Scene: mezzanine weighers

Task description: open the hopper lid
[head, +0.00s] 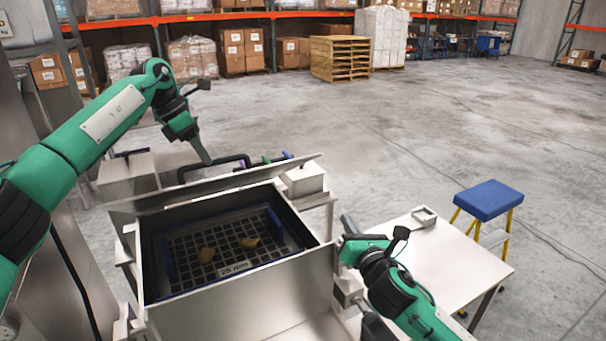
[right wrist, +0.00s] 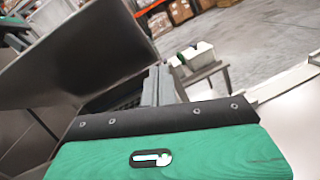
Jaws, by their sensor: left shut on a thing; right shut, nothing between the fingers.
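The hopper (head: 245,300) is a steel box, open at the top in the head view. Its lid (head: 225,187) is raised along the far side and seen nearly edge-on; a large grey panel, apparently the lid (right wrist: 90,45), fills the upper left of the right wrist view. My left gripper (head: 208,161) is shut on the black lid handle (head: 240,160) behind the lid's upper edge. My right gripper (head: 348,226) is shut and empty beside the hopper's right wall; its fingers (right wrist: 158,85) also show in the right wrist view. The fingertips of my left gripper are partly hidden.
Inside the hopper lie a dark grid (head: 190,240) with a "20 mm" label and a few brown lumps (head: 207,254). A steel table (head: 450,265) stands right, with a small metal frame (head: 424,216) on it. A blue-topped stool (head: 488,198) is beyond. Open floor lies behind.

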